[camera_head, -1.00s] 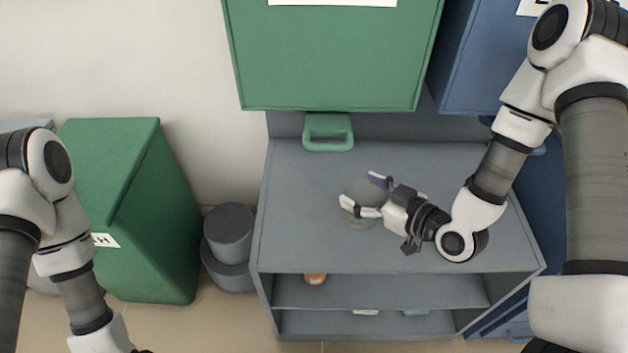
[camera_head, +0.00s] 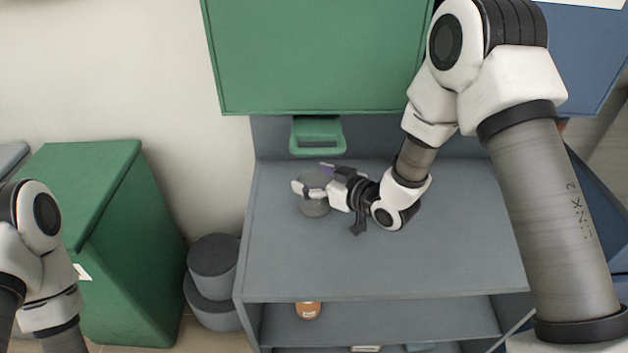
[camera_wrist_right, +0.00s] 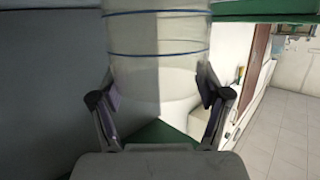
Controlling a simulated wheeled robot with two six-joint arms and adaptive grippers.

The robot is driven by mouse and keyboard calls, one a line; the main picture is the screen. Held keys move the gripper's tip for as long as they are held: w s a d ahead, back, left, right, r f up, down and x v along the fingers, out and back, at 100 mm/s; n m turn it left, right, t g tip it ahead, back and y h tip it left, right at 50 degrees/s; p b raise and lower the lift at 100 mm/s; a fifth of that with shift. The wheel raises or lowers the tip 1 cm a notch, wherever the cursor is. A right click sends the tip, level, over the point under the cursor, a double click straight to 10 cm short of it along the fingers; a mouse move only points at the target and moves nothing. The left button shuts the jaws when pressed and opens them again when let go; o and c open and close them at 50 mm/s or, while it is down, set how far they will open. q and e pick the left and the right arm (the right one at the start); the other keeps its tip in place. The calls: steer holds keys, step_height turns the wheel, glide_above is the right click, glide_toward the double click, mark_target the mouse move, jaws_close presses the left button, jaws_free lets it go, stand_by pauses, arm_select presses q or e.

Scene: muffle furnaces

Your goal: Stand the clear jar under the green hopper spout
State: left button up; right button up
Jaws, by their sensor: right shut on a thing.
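The clear jar (camera_head: 313,205) is upright at the back left of the grey cabinet top, just in front of and below the green spout (camera_head: 318,134). The green hopper (camera_head: 315,55) is above it. My right gripper (camera_head: 312,180) is shut on the jar from the right. In the right wrist view the see-through jar (camera_wrist_right: 155,60), with blue lines around it, stands between the two fingers (camera_wrist_right: 160,105). I cannot tell whether the jar's base touches the cabinet top. My left arm shows at the left edge, but its gripper is outside the picture.
The grey cabinet top (camera_head: 400,265) is otherwise clear. An orange-brown jar (camera_head: 308,310) is on the shelf below. A blue hopper (camera_head: 575,60) hangs at the right. A green bin (camera_head: 120,240) and stacked grey round containers (camera_head: 212,262) stand at the left.

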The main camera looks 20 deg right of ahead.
steer(key=shift+s+r, duration=0.1)
steer(key=shift+f, duration=0.2)
steer(key=o, duration=1.2)
steer(key=shift+r, duration=0.3)
steer(key=p+v, duration=0.1)
steer(key=v, duration=1.1)
steer(key=shift+f+p, duration=0.1)
steer(key=shift+p, duration=0.3)
